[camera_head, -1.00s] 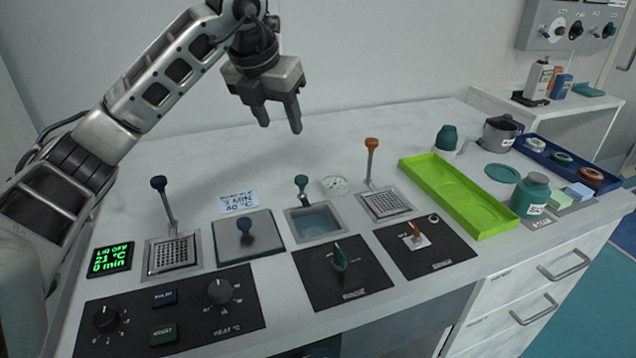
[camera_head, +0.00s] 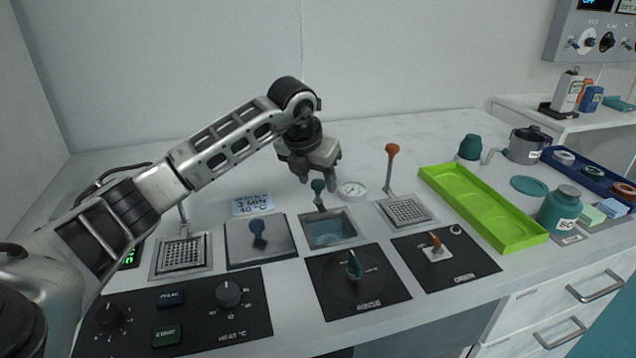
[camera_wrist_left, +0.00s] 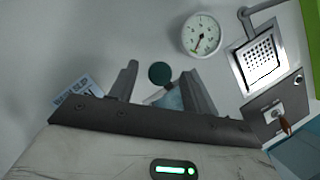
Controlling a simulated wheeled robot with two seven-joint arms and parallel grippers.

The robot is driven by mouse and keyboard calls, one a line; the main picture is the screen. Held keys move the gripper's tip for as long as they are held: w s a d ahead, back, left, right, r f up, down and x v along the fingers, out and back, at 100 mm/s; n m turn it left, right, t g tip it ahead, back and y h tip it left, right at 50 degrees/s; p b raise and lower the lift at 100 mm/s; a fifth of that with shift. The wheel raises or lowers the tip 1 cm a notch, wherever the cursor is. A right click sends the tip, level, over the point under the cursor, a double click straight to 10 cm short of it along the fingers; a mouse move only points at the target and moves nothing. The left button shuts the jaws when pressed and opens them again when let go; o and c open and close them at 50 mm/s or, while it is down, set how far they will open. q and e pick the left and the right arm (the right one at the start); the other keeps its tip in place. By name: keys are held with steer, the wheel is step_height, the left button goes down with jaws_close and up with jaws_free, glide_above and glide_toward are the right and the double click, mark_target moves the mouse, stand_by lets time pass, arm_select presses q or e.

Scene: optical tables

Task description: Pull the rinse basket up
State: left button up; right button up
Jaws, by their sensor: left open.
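A square basin (camera_head: 328,232) of blue-green water is set into the worktop in the head view. A teal knob (camera_head: 318,186) on a short stem rises at its back edge; the basket it belongs to is hidden or under water. My left gripper (camera_head: 319,179) is open, just above and behind the knob, pointing down. In the left wrist view the teal knob (camera_wrist_left: 160,73) shows between the open fingers of the left gripper (camera_wrist_left: 160,79), and the fingers do not grip it. My right gripper is not in view.
An orange-handled basket (camera_head: 407,211) stands right of the basin, and a blue-knobbed lid (camera_head: 259,240) left of it. A round gauge (camera_head: 351,190) sits close behind the basin. A green tray (camera_head: 482,206) lies farther right. The worktop behind is clear.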

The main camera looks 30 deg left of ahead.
arm_select(q)
steer(key=shift+x, duration=1.1)
